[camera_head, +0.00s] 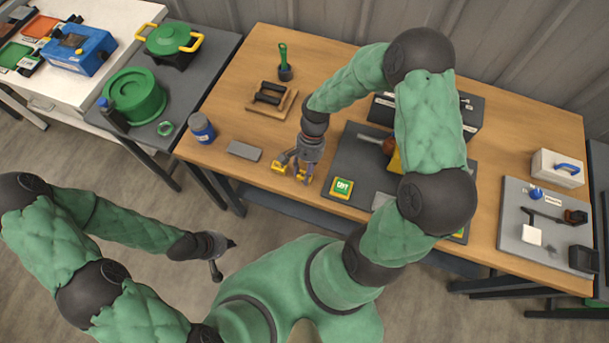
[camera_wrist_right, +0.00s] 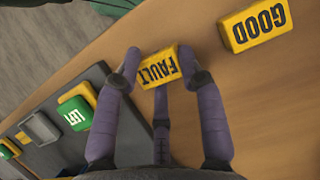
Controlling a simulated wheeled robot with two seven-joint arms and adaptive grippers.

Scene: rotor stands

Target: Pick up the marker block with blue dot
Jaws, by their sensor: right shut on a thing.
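My right gripper (camera_head: 296,172) is low over the wooden table near its front edge. In the right wrist view its fingers (camera_wrist_right: 158,80) are shut on a yellow block marked FAULT (camera_wrist_right: 158,68). A second yellow block, marked GOOD (camera_wrist_right: 255,25), lies on the table beside it, apart from the fingers; it also shows in the head view (camera_head: 277,167). I see no blue dot on either block's visible faces. My left gripper (camera_head: 226,257) hangs empty over the floor, its fingers apart.
A dark mat (camera_head: 357,151) right of the right gripper holds a green LEFT block (camera_head: 341,188). A grey block (camera_head: 244,151) and a blue jar (camera_head: 202,128) stand to the left. A grey board (camera_head: 513,227) lies far right. My right arm hides part of the mat.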

